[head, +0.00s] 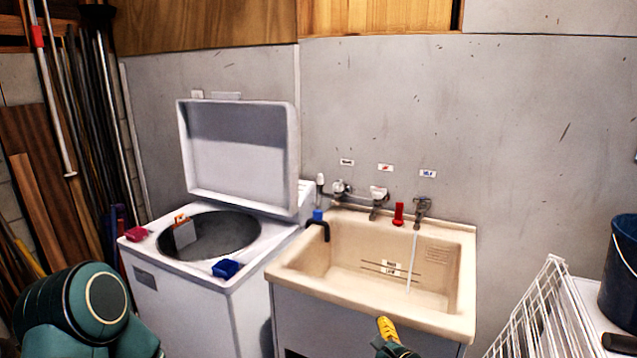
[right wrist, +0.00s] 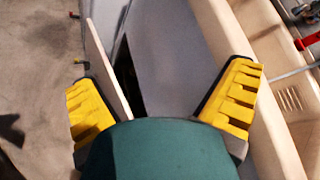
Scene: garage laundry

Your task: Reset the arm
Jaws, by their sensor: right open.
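My right gripper (head: 387,328) shows at the bottom of the head view as a yellow fingertip and a bit of green arm, in front of the sink's front edge. In the right wrist view, my right gripper (right wrist: 162,80) has its two yellow fingers wide apart with nothing between them. The cream sink (head: 290,272) is just beyond it, and its rim (right wrist: 215,40) runs along the right in the wrist view. My left arm (head: 75,308) shows as a green link at lower left. My left gripper is out of view.
A top-loading washer (head: 175,300) with its lid (head: 240,150) up stands left of the sink. A blue item (head: 226,268) and a pink item (head: 136,234) lie on it. A white wire rack (head: 540,310) and dark bucket (head: 620,275) are at right. Poles lean at left.

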